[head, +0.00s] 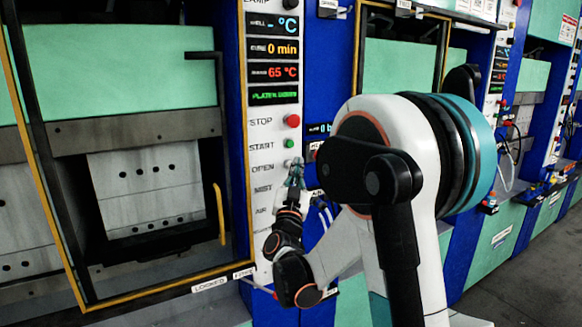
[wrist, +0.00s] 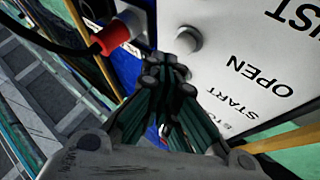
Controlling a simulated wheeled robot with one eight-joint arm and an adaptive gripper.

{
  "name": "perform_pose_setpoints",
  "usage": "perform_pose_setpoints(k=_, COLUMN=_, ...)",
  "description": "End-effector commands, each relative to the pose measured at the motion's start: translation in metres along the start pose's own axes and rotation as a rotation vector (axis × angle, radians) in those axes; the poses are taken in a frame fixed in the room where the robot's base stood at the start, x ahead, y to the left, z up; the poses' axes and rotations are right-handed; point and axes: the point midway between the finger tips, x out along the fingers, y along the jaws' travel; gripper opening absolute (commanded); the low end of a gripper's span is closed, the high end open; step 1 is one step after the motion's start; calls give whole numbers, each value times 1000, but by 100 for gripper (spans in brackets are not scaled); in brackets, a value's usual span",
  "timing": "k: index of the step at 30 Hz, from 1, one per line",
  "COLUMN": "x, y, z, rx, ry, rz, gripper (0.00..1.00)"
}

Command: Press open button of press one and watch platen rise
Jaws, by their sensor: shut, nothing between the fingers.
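The press at left in the head view has a white control panel (head: 262,215) with STOP, START, OPEN, MIST and AIR rows. A green line on its display (head: 273,96) seems to read platen down. A pale block with holes (head: 146,183) sits low in the press. My gripper (head: 297,168) is shut and empty beside the OPEN row. In the wrist view the pale grey OPEN button (wrist: 187,40) stands just past my closed fingertips (wrist: 166,68). I cannot tell whether they touch. The fingers hide the START button there.
A red stop button (head: 292,120) and a green start button (head: 289,143) sit above my gripper. A yellow handle (head: 219,215) stands left of the panel. More presses line the right.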

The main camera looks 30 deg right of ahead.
Motion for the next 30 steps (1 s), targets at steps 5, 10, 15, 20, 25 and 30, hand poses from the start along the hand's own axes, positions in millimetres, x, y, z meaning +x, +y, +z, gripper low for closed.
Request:
perform_pose_setpoints(k=5, x=0, y=0, z=0, rx=0, ry=0, rz=0, gripper=0)
perform_pose_setpoints(k=10, x=0, y=0, z=0, rx=0, ry=0, rz=0, gripper=0)
perform_pose_setpoints(k=15, x=0, y=0, z=0, rx=0, ry=0, rz=0, gripper=0)
perform_pose_setpoints(k=20, x=0, y=0, z=0, rx=0, ry=0, rz=0, gripper=0)
perform_pose_setpoints(k=25, x=3, y=-2, z=2, rx=0, ry=0, rz=0, gripper=0)
perform_pose_setpoints(k=30, x=6, y=-4, z=4, rx=0, ry=0, rz=0, gripper=0)
